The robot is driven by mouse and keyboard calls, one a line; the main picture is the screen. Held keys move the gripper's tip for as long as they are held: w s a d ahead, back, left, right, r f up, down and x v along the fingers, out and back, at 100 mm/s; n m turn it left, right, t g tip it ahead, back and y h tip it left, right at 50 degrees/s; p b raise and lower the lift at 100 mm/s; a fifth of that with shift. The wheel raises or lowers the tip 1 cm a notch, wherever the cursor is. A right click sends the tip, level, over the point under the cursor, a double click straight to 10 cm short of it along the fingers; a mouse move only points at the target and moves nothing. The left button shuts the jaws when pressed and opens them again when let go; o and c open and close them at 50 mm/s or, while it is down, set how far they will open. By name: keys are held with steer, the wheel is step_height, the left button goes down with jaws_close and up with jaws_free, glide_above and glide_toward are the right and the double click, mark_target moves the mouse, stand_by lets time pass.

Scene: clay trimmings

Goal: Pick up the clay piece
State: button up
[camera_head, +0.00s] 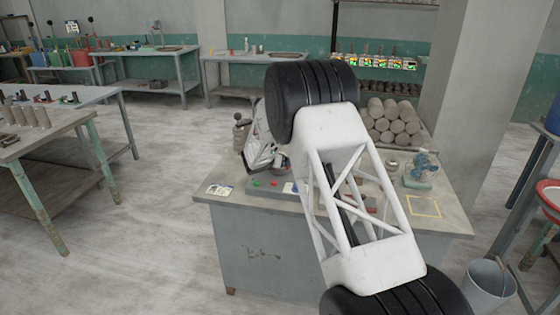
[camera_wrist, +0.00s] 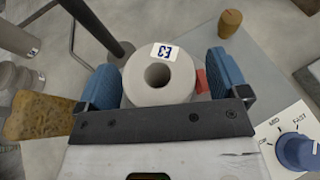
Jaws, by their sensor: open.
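My gripper (camera_wrist: 162,62) is open in the wrist view, with a blue finger on each side. A pale grey round piece with a dark hole (camera_wrist: 132,80) and an "E3" label shows between the fingers. I cannot tell whether it is the clay piece, or whether the fingers touch it. A small brown piece (camera_wrist: 230,22) lies beyond the right finger, and a rough tan piece (camera_wrist: 38,116) lies to the left. In the head view my white arm link hides much of the worktable (camera_head: 235,208), and the gripper cannot be made out clearly.
A blue dial (camera_wrist: 297,150) marked with speeds is close at the lower right of the wrist view. Stacked grey cylinders (camera_head: 390,125) stand at the table's back right, near a blue-green item (camera_head: 422,168). A yellow outlined square (camera_head: 424,206) at the front right is empty.

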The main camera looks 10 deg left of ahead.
stand_by(0.5)
steer(key=c, duration=1.2)
steer(key=shift+c, duration=0.2)
steer(key=shift+r, duration=0.15)
steer(key=shift+r, duration=0.7)
step_height(320, 180, up, 2)
steer(key=s+d, duration=0.3)
steer(key=s, duration=0.4)
steer(key=s+d+r, duration=0.1)
steer(key=s+d, duration=0.2)
steer(key=s, duration=0.4)
steer(key=shift+s+r, duration=0.2)
steer(key=shift+s, duration=0.15)
